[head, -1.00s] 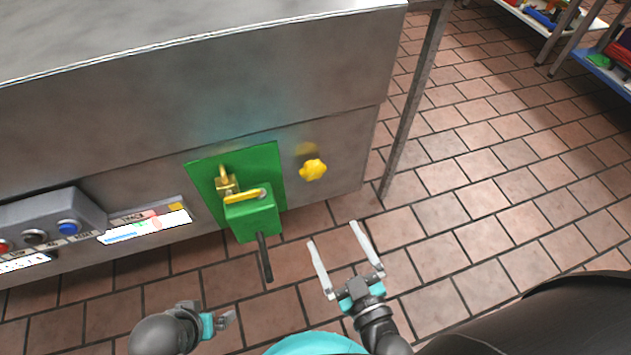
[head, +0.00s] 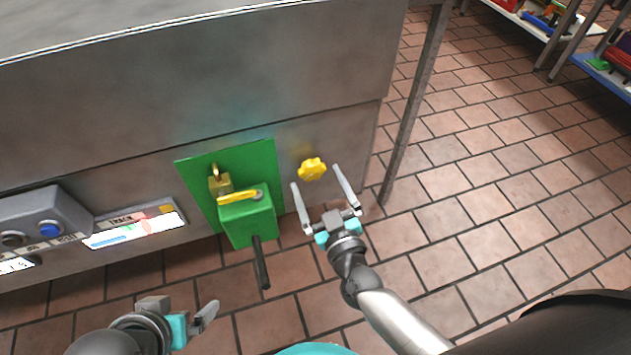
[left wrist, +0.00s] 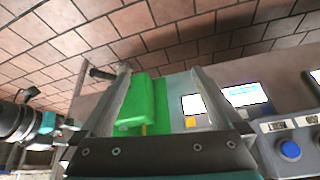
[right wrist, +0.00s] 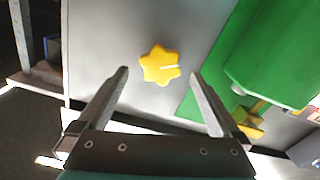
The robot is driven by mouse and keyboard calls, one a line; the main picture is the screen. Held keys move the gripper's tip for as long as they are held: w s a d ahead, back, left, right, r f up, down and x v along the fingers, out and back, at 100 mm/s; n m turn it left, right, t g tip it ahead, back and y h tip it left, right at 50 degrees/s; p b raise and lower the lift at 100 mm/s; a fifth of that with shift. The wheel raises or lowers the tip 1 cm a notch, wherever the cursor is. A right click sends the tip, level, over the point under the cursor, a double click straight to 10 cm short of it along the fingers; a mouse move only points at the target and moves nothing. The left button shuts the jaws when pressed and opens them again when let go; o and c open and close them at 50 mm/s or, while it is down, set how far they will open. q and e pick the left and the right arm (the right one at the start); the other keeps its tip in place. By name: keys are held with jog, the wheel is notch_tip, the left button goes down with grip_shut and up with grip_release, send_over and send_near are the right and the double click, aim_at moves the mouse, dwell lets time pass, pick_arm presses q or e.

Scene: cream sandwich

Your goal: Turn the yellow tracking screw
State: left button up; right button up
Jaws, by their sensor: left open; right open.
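The yellow tracking screw (head: 312,169) is a lobed knob on the lower front of the steel machine. My right gripper (head: 318,177) is open, with its fingers pointing at the knob from below and in front. In the right wrist view the yellow knob (right wrist: 160,65) lies beyond the two fingertips, between them and apart from both. My left gripper (head: 190,318) is open and empty, low at the left of the head view. In the left wrist view its fingers frame the green box (left wrist: 150,104) from a distance.
A green switch box (head: 247,214) with a brass padlock (head: 219,184) and a black lever (head: 261,262) sticks out left of the knob. A control panel with a blue button (head: 50,229) is further left. A table leg (head: 415,105) stands right of the machine.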

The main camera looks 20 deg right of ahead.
pick_arm(q)
jog(key=shift+w+d+f+t+h, duration=0.35)
jog(key=shift+w+d+t, duration=0.25)
jog(key=shift+w+d, duration=0.25)
pick_arm(e)
jog(key=shift+w, duration=1.05)
jog(key=c, duration=1.4)
jog(key=shift+o, duration=0.2)
